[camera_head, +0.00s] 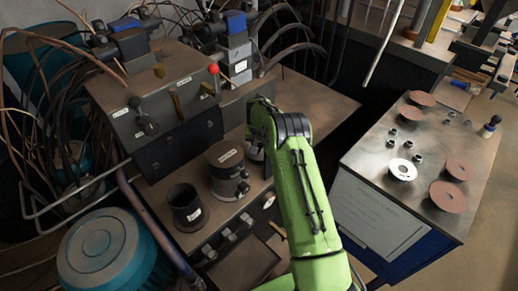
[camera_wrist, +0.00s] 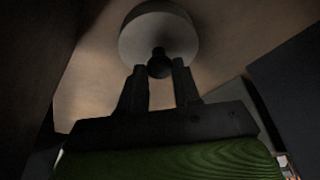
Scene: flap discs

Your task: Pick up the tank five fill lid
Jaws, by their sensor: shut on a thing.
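In the wrist view a round, pale lid (camera_wrist: 145,35) with a dark knob (camera_wrist: 159,58) is at the top centre. My gripper (camera_wrist: 160,70) has its two dark fingers on either side of the knob and is shut on it. I cannot tell whether the lid is seated or lifted. In the head view my green arm hides the gripper and most of what it holds. A dark lidded pot (camera_head: 226,158) and an open dark cup (camera_head: 187,207) stand left of the arm. Their labels are too small to read.
A grey machine block (camera_head: 160,100) with levers and hoses stands behind the pots. A teal drum (camera_head: 105,250) is at the lower left. At right, a metal table (camera_head: 425,150) holds several brown discs, a pale ring disc (camera_head: 402,169) and small nuts.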

